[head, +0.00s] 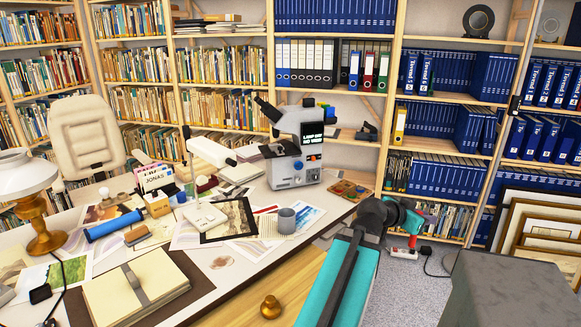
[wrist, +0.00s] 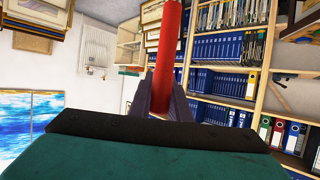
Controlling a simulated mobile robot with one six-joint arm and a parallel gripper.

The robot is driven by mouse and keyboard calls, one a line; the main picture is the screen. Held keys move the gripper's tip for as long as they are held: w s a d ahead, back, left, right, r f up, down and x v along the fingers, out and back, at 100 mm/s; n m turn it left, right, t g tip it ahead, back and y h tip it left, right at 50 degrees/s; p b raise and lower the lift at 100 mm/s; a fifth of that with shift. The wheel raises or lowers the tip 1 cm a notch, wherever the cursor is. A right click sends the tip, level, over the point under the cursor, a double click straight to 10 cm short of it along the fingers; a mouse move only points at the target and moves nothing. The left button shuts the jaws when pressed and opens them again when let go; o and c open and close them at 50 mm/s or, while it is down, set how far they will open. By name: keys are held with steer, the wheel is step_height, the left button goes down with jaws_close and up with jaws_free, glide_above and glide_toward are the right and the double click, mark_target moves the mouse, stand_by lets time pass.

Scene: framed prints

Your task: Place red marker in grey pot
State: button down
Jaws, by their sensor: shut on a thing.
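The red marker (wrist: 168,45) stands lengthwise between the two dark fingers of my gripper (wrist: 164,98) in the wrist view, and the fingers are shut on it. In the head view my gripper (head: 414,222) is out past the right edge of the desk, and a small red part of the marker (head: 412,242) shows below it. The grey pot (head: 287,220) stands upright on the desk, to the left of my gripper and clearly apart from it. The inside of the pot is too small to make out.
Framed prints (head: 540,225) lean at the right. Bookshelves line the back.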

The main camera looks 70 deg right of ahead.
mark_target(287, 221)
steer(key=shift+s, duration=0.1)
stand_by(0.3)
steer(key=w+d+r+n+t+h+p, duration=0.15)
steer(key=w+d+p, duration=0.35)
steer(key=w, duration=0.6)
steer(key=w+d+r+n+t+h+p, duration=0.1)
steer(key=w+d+n+t+p, duration=0.2)
steer(key=w+d, duration=0.5)
steer(key=w+d+n+t+h+p, duration=0.1)
steer(key=w+n+t+p, duration=0.3)
steer(key=w, duration=2.4)
steer(key=t+p, duration=0.1)
steer(key=p, duration=0.2)
steer(key=shift+w+d+n, duration=0.35)
steer(key=shift+d, duration=0.05)
steer(key=shift+f, duration=0.15)
step_height(287, 221, down, 15)
steer(key=b, duration=0.6)
steer(key=shift+f, duration=0.2)
